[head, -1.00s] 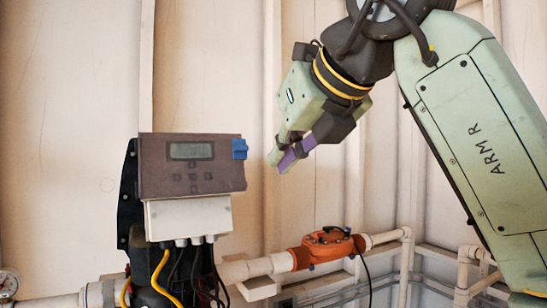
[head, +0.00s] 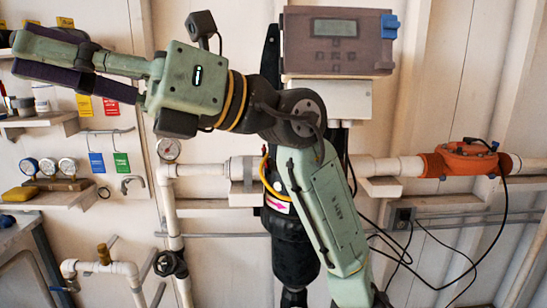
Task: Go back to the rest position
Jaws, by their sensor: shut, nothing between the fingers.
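My gripper (head: 28,56) is at the upper left of the head view. Its fingers point left, and it is shut with nothing between them. Its green body and wrist stretch across the upper left, and my arm runs down to the lower middle. The gripper is in front of the left wall area and touches nothing that I can see. My arm hides part of the dark reactor vessel (head: 292,256) and its pipes.
The brown control box (head: 337,60) with a blue switch (head: 389,26) is right of my wrist. An orange flow meter (head: 461,161) sits on the white pipe at right. Shelves (head: 44,199) with gauges and bottles (head: 43,98) line the left wall, behind the gripper.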

